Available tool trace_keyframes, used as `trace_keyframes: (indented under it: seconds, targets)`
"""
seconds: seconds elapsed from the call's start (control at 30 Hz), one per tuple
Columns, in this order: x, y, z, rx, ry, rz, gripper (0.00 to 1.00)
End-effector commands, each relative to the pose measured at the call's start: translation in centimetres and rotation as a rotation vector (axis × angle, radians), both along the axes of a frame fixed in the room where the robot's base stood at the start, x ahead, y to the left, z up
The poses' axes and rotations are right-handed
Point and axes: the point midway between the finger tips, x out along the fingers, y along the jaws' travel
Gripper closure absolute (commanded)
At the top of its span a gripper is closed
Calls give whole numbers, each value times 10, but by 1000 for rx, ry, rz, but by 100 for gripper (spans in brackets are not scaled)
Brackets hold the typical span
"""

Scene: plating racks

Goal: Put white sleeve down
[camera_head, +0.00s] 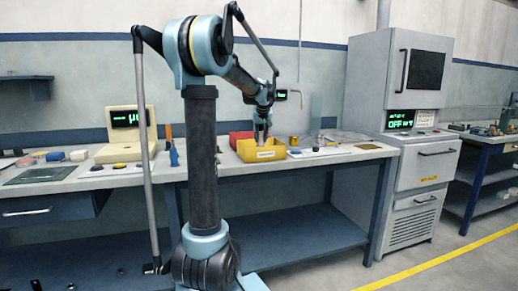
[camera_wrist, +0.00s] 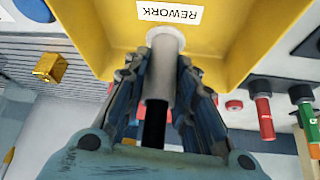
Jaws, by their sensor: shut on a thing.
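My gripper (camera_wrist: 158,85) is shut on the white sleeve (camera_wrist: 160,72), a pale tube with its far end pointing toward the yellow bin in the wrist view. A dark stretch shows below the sleeve between the fingers. The yellow bin (camera_wrist: 95,25) carries a REWORK label, upside down in that view. In the head view my gripper (camera_head: 262,132) is over the yellow bin (camera_head: 262,155), low at its opening. The sleeve is too small to make out there. I cannot tell whether its end touches the bin.
A red bin (camera_head: 238,136) stands behind the yellow one. A small brass-coloured block (camera_wrist: 50,67) lies left of the bin in the wrist view. Red (camera_wrist: 264,115) and green (camera_wrist: 308,125) items stand at the right. A monitor (camera_head: 130,132) is on the bench at left.

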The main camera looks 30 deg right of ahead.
Motion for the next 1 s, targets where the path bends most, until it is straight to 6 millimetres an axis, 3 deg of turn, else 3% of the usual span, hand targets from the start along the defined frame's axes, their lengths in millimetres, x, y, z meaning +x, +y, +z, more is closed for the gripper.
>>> trace_keyframes:
  seconds: [0.17,0.47,0.8,0.83,0.9,1.0]
  targets:
    - [0,0,-10,0,0,0,98]
    - [0,0,-45,0,0,0,98]
    - [0,0,-49,0,0,0,98]
    - [0,0,-48,0,0,0,68]
    - [0,0,-48,0,0,0,55]
    - [0,0,-48,0,0,0,55]
